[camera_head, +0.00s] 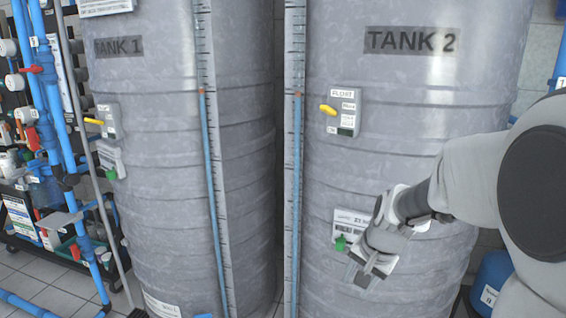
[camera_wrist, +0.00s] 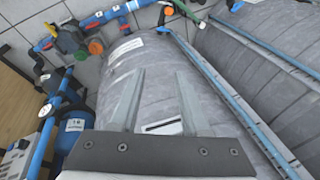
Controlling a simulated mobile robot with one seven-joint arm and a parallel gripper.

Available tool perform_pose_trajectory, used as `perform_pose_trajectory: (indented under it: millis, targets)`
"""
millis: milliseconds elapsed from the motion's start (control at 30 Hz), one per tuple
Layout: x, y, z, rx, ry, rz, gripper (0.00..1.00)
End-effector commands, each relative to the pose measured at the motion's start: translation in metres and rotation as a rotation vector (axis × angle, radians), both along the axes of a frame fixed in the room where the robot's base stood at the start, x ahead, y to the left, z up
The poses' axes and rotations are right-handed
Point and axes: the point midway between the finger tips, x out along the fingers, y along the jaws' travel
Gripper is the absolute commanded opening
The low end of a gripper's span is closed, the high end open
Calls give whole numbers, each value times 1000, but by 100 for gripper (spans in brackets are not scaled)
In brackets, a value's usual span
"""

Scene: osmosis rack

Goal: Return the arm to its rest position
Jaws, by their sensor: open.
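My arm (camera_head: 466,185) reaches in from the right side of the head view, in front of the tank marked TANK 2 (camera_head: 400,90). My gripper (camera_head: 362,277) hangs at the lower middle right of that view, pointing down and left, near a green tap (camera_head: 341,243) on that tank. In the wrist view my gripper (camera_wrist: 158,100) shows two grey fingers spread apart with nothing between them. A grey ribbed tank (camera_wrist: 228,75) lies beyond the fingers there. Whether the fingers are clear of the tank is hard to tell.
TANK 1 (camera_head: 175,150) stands to the left, with a yellow-handled switch (camera_head: 95,122). TANK 2 carries a FLOAT box (camera_head: 343,111) with a yellow handle. Blue pipes (camera_head: 55,110) and valves fill the far left. A blue container (camera_head: 491,280) stands at lower right.

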Motion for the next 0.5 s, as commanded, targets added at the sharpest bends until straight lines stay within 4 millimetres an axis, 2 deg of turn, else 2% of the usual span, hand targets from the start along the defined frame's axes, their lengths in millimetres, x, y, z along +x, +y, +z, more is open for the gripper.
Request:
perform_pose_trajectory:
  millis: [33,200,500]
  targets:
    - [-12,4,16,-17,-22,42,46]
    - [-54,12,54,-80,-70,177,46]
    - [-134,20,94,-214,-145,401,46]
